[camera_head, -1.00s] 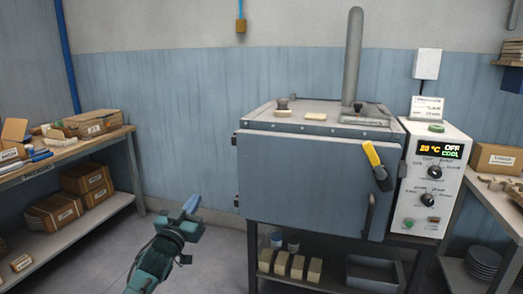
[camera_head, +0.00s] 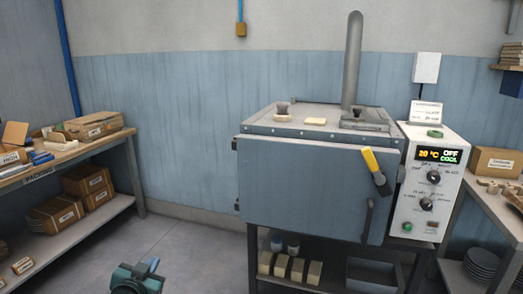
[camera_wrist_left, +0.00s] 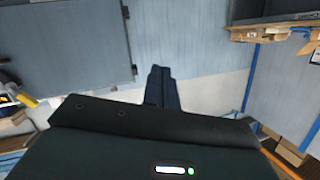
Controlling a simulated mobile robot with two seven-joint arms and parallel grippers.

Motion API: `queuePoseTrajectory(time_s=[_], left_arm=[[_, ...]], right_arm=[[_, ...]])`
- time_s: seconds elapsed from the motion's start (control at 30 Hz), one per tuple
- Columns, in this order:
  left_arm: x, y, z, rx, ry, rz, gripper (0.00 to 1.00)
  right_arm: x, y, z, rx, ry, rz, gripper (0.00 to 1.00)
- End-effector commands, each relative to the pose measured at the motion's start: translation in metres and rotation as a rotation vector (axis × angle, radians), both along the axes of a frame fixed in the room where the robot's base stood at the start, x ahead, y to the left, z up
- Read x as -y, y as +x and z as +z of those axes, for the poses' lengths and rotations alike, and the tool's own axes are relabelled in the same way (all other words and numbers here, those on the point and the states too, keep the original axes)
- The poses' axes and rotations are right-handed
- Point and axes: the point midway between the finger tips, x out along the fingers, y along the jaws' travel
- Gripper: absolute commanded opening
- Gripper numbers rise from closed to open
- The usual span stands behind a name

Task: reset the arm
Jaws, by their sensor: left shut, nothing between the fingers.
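My left gripper (camera_head: 152,266) is at the bottom edge of the head view, left of the dryer, over the floor. Its blue fingertips point up in the picture, and most of the arm is out of frame. In the left wrist view its two dark fingers (camera_wrist_left: 161,86) lie together, shut with nothing between them. The grey-blue dryer (camera_head: 300,185) has its door closed, with a yellow handle (camera_head: 371,160) at the upper right. The gripper is apart from the dryer and the bench. My right gripper is not in view.
A packing bench (camera_head: 80,150) with boxes stands at the left. A control panel (camera_head: 432,180) reading 20 °C, OFF, COOL is on the dryer's right. Another bench with a box (camera_head: 495,161) is at the far right. The floor (camera_head: 195,250) between left bench and dryer is clear.

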Motion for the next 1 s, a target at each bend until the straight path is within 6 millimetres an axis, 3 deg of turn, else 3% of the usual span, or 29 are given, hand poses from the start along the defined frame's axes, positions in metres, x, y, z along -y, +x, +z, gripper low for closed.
queuePoseTrajectory(time_s=[0.03, 0.2, 0.3, 0.4, 0.5, 0.6, 0.7, 1.0], left_arm=[[0.015, -0.024, -0.025, -0.04, -0.015, -0.023, 0.0], [0.067, -0.121, -0.091, -0.171, -0.086, -0.093, 0.0], [0.094, -0.183, -0.116, -0.249, -0.139, -0.121, 0.0], [0.115, -0.237, -0.128, -0.314, -0.191, -0.138, 0.0], [0.129, -0.276, -0.132, -0.361, -0.232, -0.144, 0.0], [0.137, -0.299, -0.132, -0.39, -0.257, -0.145, 0.0], [0.14, -0.308, -0.132, -0.402, -0.267, -0.146, 0.0], [0.14, -0.309, -0.132, -0.404, -0.268, -0.147, 0.0]], right_arm=[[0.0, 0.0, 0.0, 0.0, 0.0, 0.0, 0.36], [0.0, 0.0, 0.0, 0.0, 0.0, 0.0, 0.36], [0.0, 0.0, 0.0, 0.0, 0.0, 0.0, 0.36], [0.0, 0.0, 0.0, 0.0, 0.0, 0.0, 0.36], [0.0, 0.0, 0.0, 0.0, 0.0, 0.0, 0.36], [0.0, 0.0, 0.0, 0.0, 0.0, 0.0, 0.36], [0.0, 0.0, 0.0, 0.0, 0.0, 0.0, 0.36], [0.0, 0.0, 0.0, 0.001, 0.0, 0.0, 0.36]])
